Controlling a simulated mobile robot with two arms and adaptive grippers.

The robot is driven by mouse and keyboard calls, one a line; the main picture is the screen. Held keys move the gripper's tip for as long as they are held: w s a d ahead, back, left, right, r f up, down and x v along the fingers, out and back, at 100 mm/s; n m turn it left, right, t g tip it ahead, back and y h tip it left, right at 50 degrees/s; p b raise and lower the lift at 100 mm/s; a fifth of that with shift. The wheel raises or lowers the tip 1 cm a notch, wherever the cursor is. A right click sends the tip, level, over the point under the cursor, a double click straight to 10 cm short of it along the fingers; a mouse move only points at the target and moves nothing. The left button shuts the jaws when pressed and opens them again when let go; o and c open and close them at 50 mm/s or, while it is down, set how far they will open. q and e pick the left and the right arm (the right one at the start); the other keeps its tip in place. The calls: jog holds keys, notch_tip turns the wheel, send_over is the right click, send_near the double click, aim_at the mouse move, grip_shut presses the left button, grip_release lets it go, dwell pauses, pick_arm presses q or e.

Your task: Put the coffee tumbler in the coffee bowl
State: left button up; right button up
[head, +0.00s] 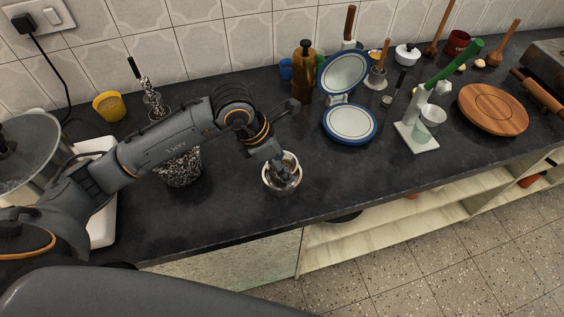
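A shiny steel coffee bowl (282,188) stands near the counter's front edge, in the middle of the head view. A steel coffee tumbler (293,160) appears to be upright inside it, its rim rising above the bowl. My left gripper (279,166) points down at the tumbler, with its fingers at or inside the rim. The fingers overlap the steel and are small, so I cannot tell whether they grip the tumbler or are apart from it. My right gripper is not in view.
A black-and-white speckled pot (181,171) stands partly behind my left arm. A yellow cup (109,106) is at the back left. A brown bottle (303,72), blue-rimmed plates (350,124) and a green-handled stand (416,137) are to the right. Dark counter is clear around the bowl.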

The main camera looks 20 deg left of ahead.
pick_arm(q)
jog(key=o, duration=1.3)
jog(key=shift+f, duration=0.1)
jog(key=shift+r, duration=0.25)
jog(key=v, duration=1.1)
jog(key=shift+r+b, duration=0.3)
jog(key=shift+r, duration=0.1)
jog(key=shift+s+a, duration=0.1)
